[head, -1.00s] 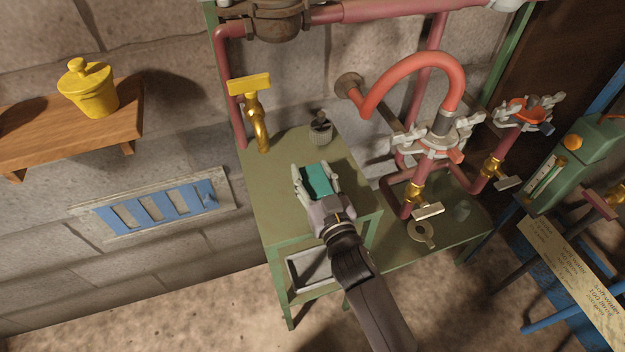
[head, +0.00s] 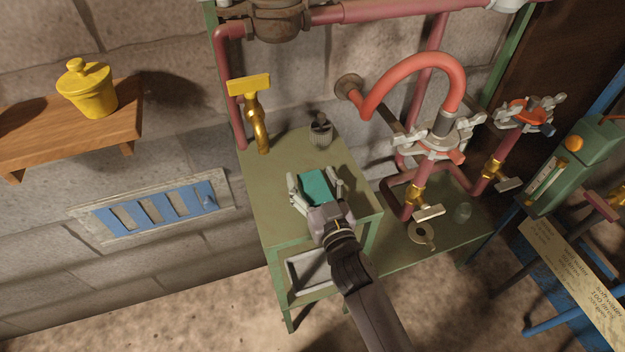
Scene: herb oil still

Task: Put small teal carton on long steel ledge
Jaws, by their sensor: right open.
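The small teal carton (head: 315,186) is on the green steel ledge (head: 285,160), towards its front right part. My right gripper (head: 315,187) is open, with one finger on each side of the carton and a visible gap at the left finger. The palm is close to the carton's near side and hides part of it. Whether the right finger touches the carton I cannot tell. My left gripper is not in view.
A grey ribbed knob-like item (head: 320,130) stands at the back of the ledge, beside a brass tap (head: 258,125). Red pipes (head: 415,75) and clamps rise on the right. A wooden shelf (head: 70,128) with a yellow jar (head: 90,92) is at the left.

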